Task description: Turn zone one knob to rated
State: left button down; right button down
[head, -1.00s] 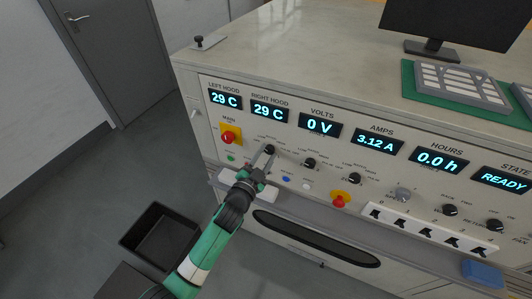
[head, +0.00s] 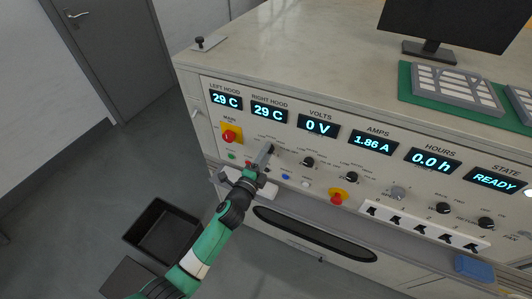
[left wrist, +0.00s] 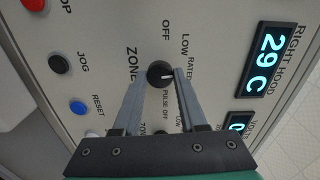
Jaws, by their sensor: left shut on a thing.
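The zone one knob (left wrist: 160,75) is a round black dial with a white pointer mark, on the sloping panel. In the left wrist view its mark points to the right, towards the RATED label (left wrist: 190,68). My left gripper (left wrist: 162,80) has its fingertips on either side of the knob and is shut on it. In the head view my left gripper (head: 262,158) reaches the panel below the RIGHT HOOD display (head: 269,111) and partly covers the knob. My right gripper is not in view.
A red main switch on yellow (head: 231,135) sits left of the gripper. The zone two knob (head: 307,161) and another black knob (head: 351,177) are to the right. The AMPS display (head: 373,142) reads 1.86 A and the STATE display (head: 495,180) reads READY.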

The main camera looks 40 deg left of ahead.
pick_arm(q)
jog(key=shift+m, duration=0.6)
jog(key=shift+c, duration=2.3)
grip_release()
jog(key=p+v, duration=0.2)
jog(key=v, duration=0.9)
jog(key=shift+s, duration=0.3)
